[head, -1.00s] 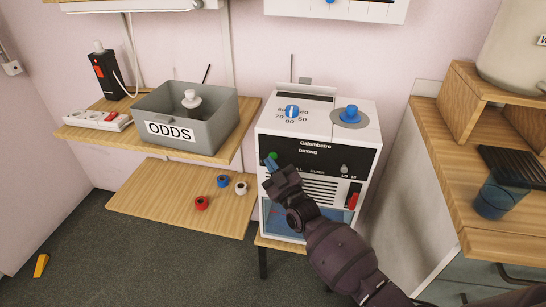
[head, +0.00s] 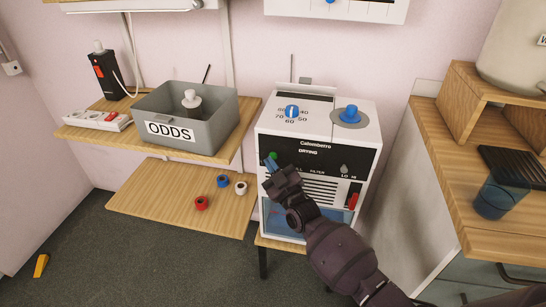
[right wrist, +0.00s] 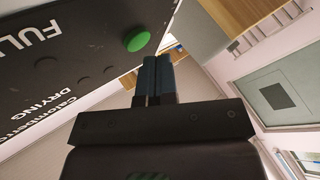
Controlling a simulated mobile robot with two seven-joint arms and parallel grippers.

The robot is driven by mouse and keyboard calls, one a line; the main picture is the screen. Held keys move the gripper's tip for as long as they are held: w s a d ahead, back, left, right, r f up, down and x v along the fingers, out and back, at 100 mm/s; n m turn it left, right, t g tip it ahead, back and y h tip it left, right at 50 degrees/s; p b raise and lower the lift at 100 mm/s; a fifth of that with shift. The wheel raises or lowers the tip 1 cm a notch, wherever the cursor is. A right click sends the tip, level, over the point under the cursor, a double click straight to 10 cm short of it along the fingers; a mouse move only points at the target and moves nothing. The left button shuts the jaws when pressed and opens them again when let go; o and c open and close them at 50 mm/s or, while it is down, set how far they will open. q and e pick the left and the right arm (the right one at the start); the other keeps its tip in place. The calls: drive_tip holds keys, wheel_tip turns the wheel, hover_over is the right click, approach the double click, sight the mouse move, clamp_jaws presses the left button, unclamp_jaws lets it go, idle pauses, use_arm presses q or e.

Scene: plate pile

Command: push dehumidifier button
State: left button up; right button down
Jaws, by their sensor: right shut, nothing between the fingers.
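The white dehumidifier (head: 268,120) has a black front panel with the lettering "Calomberro" and "DRYING". A round green button (head: 274,155) is at the panel's left; it shows whole in the right wrist view (right wrist: 138,41). My right gripper (head: 270,163) is shut and empty, with its blue fingertips in front of the panel, partly overlapping the button. In the right wrist view the fingertips (right wrist: 158,62) are just right of and below the button, with a small gap in the picture; I cannot tell the depth between them. My left gripper is not in view.
A blue dial (head: 292,111) and a blue knob (head: 351,113) are on top. A red switch (head: 353,200) is at the front's lower right. A grey ODDS bin (head: 218,135) stands on the left shelf. A wooden counter (head: 455,190) is at the right.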

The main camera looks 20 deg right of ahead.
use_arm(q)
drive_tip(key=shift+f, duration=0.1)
use_arm(e)
drive_tip(key=shift+w+d, duration=0.15)
idle(0.3)
drive_tip(key=shift+w+d, duration=0.1)
drive_tip(key=shift+w, duration=0.15)
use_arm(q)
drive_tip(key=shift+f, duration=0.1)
use_arm(e)
drive_tip(key=shift+d, duration=0.1)
idle(0.3)
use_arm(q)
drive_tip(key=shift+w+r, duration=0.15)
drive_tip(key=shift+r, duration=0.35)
use_arm(e)
drive_tip(key=shift+s+a, duration=0.35)
drive_tip(key=shift+s, duration=0.1)
